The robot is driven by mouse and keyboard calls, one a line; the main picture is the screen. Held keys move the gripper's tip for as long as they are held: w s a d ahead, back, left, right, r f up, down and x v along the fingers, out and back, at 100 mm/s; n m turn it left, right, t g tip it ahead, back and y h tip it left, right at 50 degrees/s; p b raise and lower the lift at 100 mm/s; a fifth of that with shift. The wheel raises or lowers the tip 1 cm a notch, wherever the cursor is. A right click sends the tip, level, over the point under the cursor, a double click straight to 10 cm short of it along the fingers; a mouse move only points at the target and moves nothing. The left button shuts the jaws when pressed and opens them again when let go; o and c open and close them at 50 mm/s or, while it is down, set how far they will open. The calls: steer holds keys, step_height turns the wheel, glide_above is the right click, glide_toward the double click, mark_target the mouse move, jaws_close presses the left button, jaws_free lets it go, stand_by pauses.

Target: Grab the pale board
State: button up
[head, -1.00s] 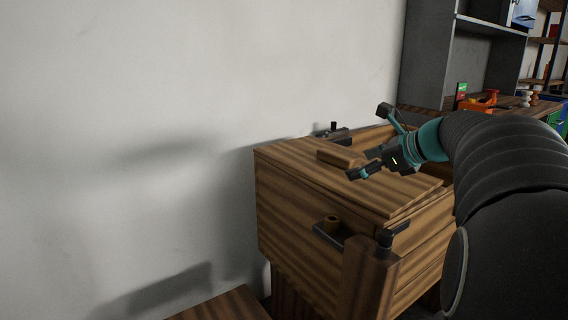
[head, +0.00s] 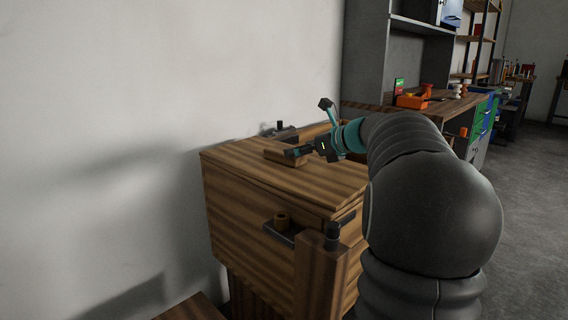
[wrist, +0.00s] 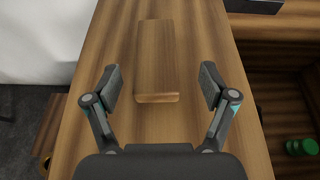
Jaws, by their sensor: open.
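The pale board (wrist: 157,60) is a small light-brown wooden block lying flat on the wooden cabinet top. In the wrist view it lies lengthwise ahead, with its near end reaching between my fingertips. My gripper (wrist: 160,86) is open, one finger on each side of the board's near end, with a gap on both sides. In the head view the board (head: 284,157) is partly hidden behind my gripper (head: 298,153), which is low over the cabinet top.
The wooden cabinet (head: 255,205) stands against a pale wall. A green cylinder (wrist: 301,147) lies in the open compartment at right.

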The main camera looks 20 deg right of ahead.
steer(key=x, duration=0.5)
steer(key=shift+a+f, duration=0.1)
steer(key=shift+a, duration=0.1)
steer(key=shift+s, duration=0.1)
steer(key=shift+c, duration=0.2)
jaws_close()
